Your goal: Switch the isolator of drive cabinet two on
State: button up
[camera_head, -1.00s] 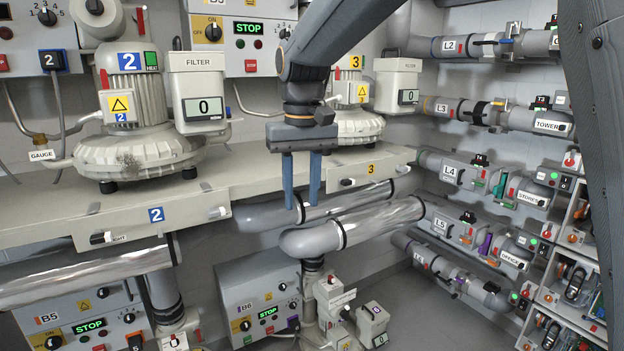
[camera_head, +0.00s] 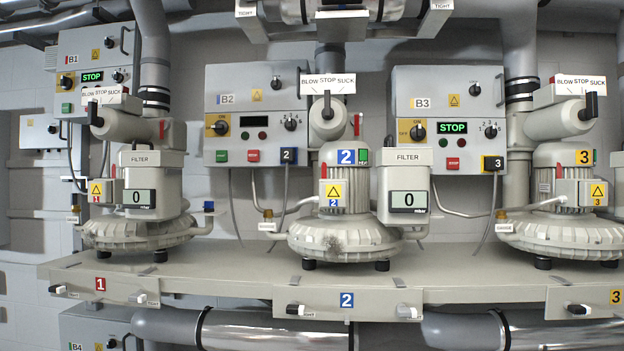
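Drive cabinet B2 (camera_head: 250,84) is the grey box on the wall at centre left, above and left of blower 2 (camera_head: 337,225). Its isolator (camera_head: 219,127) is a dark knob on a yellow plate at the lower left of its face. Its handle position is too small to tell. The small display (camera_head: 254,121) on B2 is dark. A red lamp (camera_head: 262,135), a green button (camera_head: 221,156) and a red button (camera_head: 253,156) are on its front. My gripper is not in view.
Cabinets B1 (camera_head: 82,50) and B3 (camera_head: 447,84) show a lit green STOP. B3 has a similar isolator (camera_head: 417,131). A long shelf (camera_head: 240,290) with blowers and filters runs below the cabinets. The wall before B2's isolator is unobstructed.

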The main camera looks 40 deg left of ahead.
aim_at(221, 127)
jog(key=u, duration=1.85)
